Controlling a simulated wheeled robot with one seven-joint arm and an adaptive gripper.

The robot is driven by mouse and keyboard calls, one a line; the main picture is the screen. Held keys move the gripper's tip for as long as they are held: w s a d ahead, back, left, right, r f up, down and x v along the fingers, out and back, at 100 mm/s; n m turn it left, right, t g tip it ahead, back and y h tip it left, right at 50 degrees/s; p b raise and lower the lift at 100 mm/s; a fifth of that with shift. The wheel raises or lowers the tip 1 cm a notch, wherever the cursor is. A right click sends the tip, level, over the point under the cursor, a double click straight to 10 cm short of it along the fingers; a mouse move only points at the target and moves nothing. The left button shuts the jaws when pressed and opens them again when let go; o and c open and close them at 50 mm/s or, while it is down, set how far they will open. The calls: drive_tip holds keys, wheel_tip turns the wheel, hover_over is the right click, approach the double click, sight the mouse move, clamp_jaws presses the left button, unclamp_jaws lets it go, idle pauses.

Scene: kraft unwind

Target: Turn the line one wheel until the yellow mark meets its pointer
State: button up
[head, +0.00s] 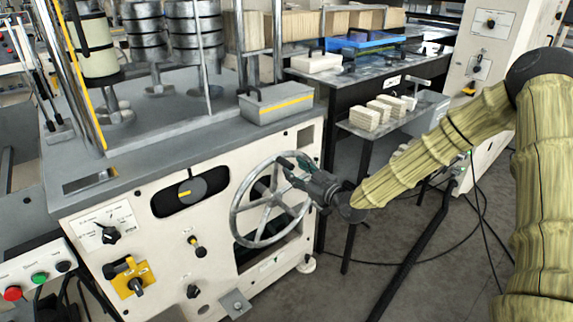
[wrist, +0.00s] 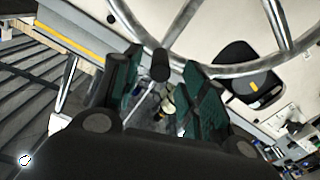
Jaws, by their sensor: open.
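The grey spoked handwheel (head: 236,212) stands on the front of the cream machine cabinet. Its rim and spokes also cross the top of the wrist view (wrist: 277,25). A dark crank handle (wrist: 160,66) stands out from the rim, between my fingers in the wrist view. My gripper (head: 297,170) is open at the wheel's upper right, its fingers either side of the handle with gaps showing. Left of the wheel, a black window holds a dark disc with a yellow mark (head: 185,194), which lies roughly level.
The cabinet front (head: 220,262) carries knobs and a yellow switch plate (head: 134,280). A grey toolbox (head: 275,103) sits on top. Cables lie on the floor at right.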

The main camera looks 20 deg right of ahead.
drive_tip(key=shift+x, duration=2.6)
clamp_jaws()
